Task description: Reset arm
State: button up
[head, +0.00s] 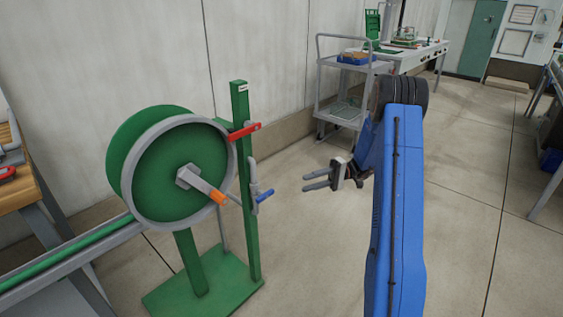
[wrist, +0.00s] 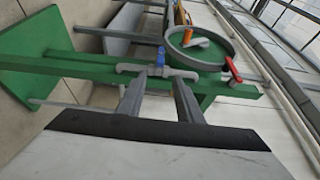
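My blue arm (head: 398,200) stands upright on the right of the head view, bent at a dark joint near the top. My gripper (head: 308,181) points left from it, its two grey fingers apart with nothing between them. In the wrist view my gripper (wrist: 158,80) also shows open and empty. It is in the air to the right of the green post (head: 245,190), apart from it in the head view. The post carries a red lever (head: 243,131) and a blue-handled fitting (head: 263,196).
A green reel (head: 150,170) with a grey rim and an orange-gripped crank (head: 216,197) stands left on a green base plate (head: 190,295). A grey cart (head: 345,85) is behind, near the wall. A bench (head: 550,115) edges the right. The floor between is clear.

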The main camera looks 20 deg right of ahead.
jog(key=s+a+r+g+h, duration=0.1)
jog(key=s+a+r+h, duration=0.35)
jog(key=s+a, duration=0.2)
jog(key=s+a+r+g+h, duration=0.1)
jog(key=s+a+r+h, duration=0.4)
jog(key=s, duration=0.3)
jog(key=s+r+t+h, duration=0.2)
jog(key=s+t+h, duration=0.2)
jog(key=s, duration=0.7)
jog(key=s+r+m+t+h, duration=0.1)
jog(key=s+r+t+h, duration=0.2)
jog(key=s, duration=0.8)
jog(key=shift+d+t+h, duration=0.25)
jog(key=shift+t+h, duration=0.6)
jog(key=shift+t, duration=0.05)
jog(key=shift+a, duration=0.1)
